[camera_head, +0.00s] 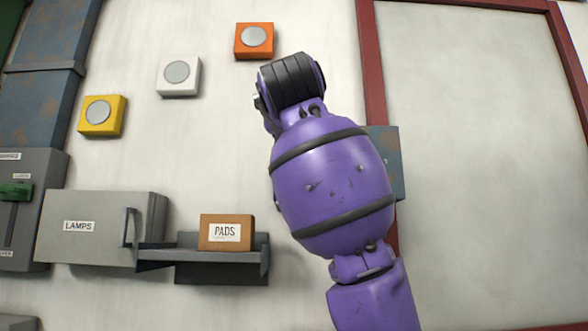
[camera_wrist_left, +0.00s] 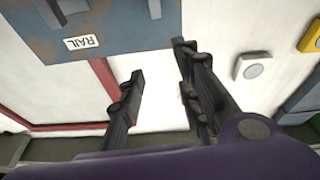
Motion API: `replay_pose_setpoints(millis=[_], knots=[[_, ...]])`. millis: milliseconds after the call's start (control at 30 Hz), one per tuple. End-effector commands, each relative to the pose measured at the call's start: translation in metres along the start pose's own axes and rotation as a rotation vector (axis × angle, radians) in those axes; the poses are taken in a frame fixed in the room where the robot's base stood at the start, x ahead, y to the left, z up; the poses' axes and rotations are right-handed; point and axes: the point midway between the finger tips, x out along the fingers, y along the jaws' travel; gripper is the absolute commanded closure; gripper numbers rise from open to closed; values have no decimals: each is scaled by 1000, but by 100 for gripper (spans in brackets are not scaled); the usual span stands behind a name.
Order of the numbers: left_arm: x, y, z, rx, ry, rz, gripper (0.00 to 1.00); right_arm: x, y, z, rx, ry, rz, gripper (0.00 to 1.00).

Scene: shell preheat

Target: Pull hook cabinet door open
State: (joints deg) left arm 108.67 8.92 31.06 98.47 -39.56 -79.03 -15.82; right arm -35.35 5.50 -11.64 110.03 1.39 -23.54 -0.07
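A rusty blue-grey cabinet (camera_head: 390,160) on the wall is mostly hidden behind my purple arm in the head view. In the left wrist view its face (camera_wrist_left: 120,32) fills the top left, with a white label reading RAIL and grey fittings at the top edge. No label names a hook cabinet, so I cannot tell for sure that this is it. My left gripper (camera_wrist_left: 160,62) has its two black fingers apart with nothing between them. The fingertips are near the cabinet's edge in that picture; contact cannot be told. In the head view the fingers are hidden.
A grey LAMPS cabinet (camera_head: 95,245) and a shelf (camera_head: 205,271) with a PADS box (camera_head: 226,233) are at the lower left. Yellow (camera_head: 102,116), white (camera_head: 179,77) and orange (camera_head: 254,41) button boxes are on the wall. A red-framed panel (camera_head: 480,150) fills the right.

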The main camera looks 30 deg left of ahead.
Motion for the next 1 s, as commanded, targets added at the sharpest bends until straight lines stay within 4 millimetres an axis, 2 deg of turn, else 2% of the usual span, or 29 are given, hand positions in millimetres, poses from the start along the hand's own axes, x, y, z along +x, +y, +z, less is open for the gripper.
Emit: replay_pose_setpoints(millis=[33,100,233,367,633,800,1000], knots=[[7,-4,23,17,-76,-11,69,0,0,1,0,-2,0,60],[10,-9,45,39,-159,-24,69,0,0,1,0,-1,0,60],[7,-12,66,74,-246,-32,69,0,0,0,0,-1,0,60],[11,-11,72,91,-270,-24,69,1,0,-1,0,2,-1,60],[52,-13,84,92,-269,-24,69,-1,0,5,1,-8,1,60],[72,-13,88,92,-266,-23,69,-1,0,1,0,-2,0,60],[80,-13,89,90,-263,-23,69,0,0,-1,0,2,-1,60]])
